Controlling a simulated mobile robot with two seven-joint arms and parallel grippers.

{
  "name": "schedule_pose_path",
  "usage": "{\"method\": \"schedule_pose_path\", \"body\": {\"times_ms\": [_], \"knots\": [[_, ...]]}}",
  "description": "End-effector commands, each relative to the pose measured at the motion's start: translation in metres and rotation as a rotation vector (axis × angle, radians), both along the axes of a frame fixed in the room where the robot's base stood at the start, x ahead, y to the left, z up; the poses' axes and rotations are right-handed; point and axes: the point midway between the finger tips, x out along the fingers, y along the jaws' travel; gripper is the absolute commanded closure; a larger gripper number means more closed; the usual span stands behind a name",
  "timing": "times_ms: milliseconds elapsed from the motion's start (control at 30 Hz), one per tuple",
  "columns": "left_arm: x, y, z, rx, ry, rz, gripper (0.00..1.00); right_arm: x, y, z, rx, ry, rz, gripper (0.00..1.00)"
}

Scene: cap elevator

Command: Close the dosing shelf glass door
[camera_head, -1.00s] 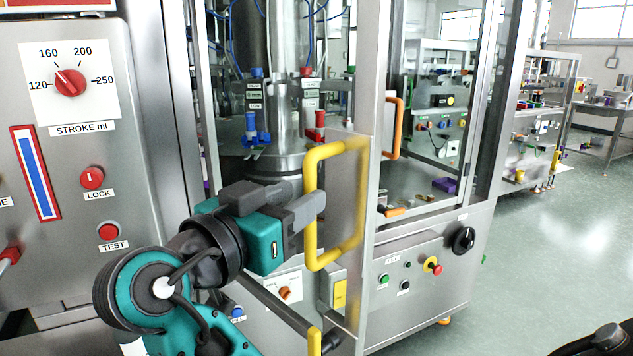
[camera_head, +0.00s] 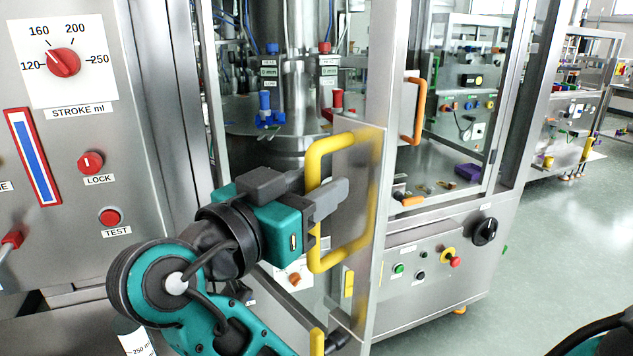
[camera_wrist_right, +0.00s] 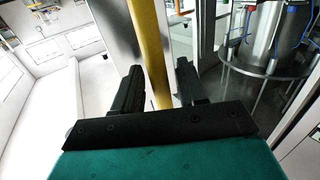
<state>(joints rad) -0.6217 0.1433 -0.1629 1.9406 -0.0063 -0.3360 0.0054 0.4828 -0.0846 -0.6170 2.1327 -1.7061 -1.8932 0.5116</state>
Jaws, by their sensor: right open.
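The dosing shelf door stands open, swung out toward me, its metal frame (camera_head: 376,290) seen at a steep angle in the head view. Its yellow handle (camera_head: 331,259) is a squared loop on the door's edge. My right gripper (camera_head: 325,182) is at the handle's near upright, fingers open on either side of it. In the right wrist view, the yellow handle bar (camera_wrist_right: 148,40) passes between the two dark fingers of the right gripper (camera_wrist_right: 158,70), with a gap visible to each. My left gripper is not in view.
A control panel (camera_head: 150,90) with a red stroke knob stands close at left. Behind the door are the steel column (camera_head: 285,60) and the cabinet with an orange handle (camera_head: 419,110). Open floor (camera_head: 560,250) lies to the right.

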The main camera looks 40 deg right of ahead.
Motion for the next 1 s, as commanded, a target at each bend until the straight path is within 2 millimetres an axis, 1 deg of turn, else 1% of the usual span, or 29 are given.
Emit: {"method": "schedule_pose_path", "body": {"times_ms": [233,667,1000], "knots": [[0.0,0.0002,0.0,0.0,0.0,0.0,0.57,-0.0002,-0.0001,-0.0001,0.0,0.0,0.0,0.59],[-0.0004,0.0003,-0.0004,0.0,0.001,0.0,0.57,-0.0002,-0.0002,0.0,0.0,0.0,-0.001,1.0],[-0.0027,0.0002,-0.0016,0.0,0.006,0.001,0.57,-0.0002,-0.0002,0.0001,0.0,0.0,-0.001,1.0]]}}
